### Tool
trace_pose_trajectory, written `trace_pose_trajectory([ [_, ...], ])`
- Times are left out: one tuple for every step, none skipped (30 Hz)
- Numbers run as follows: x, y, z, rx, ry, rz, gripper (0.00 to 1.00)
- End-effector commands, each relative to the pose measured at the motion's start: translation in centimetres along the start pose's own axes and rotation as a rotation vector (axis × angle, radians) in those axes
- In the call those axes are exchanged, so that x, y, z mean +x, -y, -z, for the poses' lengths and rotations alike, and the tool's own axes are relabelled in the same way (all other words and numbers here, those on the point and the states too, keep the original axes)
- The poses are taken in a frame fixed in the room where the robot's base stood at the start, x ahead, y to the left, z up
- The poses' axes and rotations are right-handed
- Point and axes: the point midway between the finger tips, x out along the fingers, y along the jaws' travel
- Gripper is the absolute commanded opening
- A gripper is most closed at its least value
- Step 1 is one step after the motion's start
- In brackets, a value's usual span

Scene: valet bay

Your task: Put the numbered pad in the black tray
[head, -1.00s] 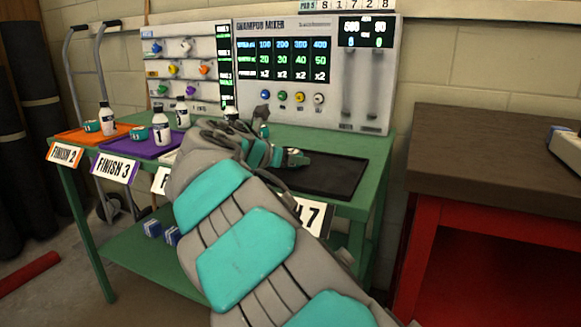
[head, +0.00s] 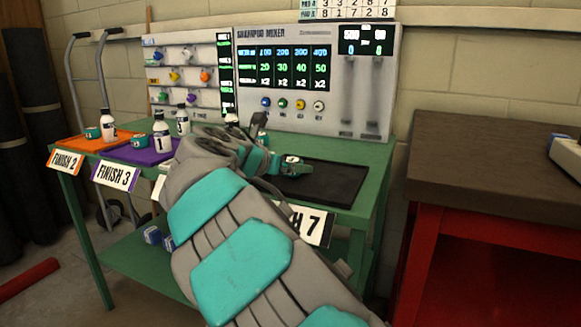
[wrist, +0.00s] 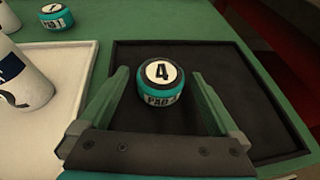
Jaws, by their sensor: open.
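My gripper (wrist: 160,88) is open, with one finger on each side of the pad and gaps visible between. In the head view my arm hides the tray's left part.
A white tray (wrist: 50,110) with a bottle (wrist: 22,80) lies just left of the black tray; another pad (wrist: 58,12) is beyond. Orange (head: 85,142) and purple (head: 140,155) trays hold bottles and pads. The shampoo mixer panel (head: 315,80) stands behind. A red workbench (head: 470,220) stands right.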

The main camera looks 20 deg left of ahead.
Motion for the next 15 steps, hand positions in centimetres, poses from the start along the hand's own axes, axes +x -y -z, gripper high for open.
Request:
trace_pose_trajectory([
  [-1.0,-0.1,-0.1,0.0,0.003,-0.004,0.98],
  [-1.6,-0.1,-0.1,0.0,0.003,-0.004,0.98],
  [-2.4,-0.1,-0.2,0.001,0.003,-0.004,0.98],
  [-3.1,-0.1,-0.2,0.001,0.004,-0.003,0.98],
  [-3.8,-0.1,-0.2,0.001,0.005,-0.003,0.98],
  [-4.7,0.0,-0.2,0.0,0.005,-0.002,0.98],
  [-5.3,0.0,-0.2,0.0,0.004,-0.002,0.98],
  [-5.9,0.0,-0.2,0.0,0.003,-0.002,0.98],
  [-6.7,-0.1,-0.1,0.0,0.003,-0.004,0.98],
  [-7.2,-0.1,-0.1,-0.001,0.003,-0.004,0.98],
  [-7.8,-0.1,-0.1,-0.001,0.003,-0.004,0.98],
  [-8.4,-0.1,-0.1,-0.001,0.003,-0.003,0.98],
  [-8.8,0.0,-0.1,-0.001,0.002,-0.002,0.98],
  [-9.2,0.0,-0.1,0.0,0.001,-0.001,0.98],
  [-9.8,0.0,-0.1,0.0,0.001,-0.001,0.98],
])
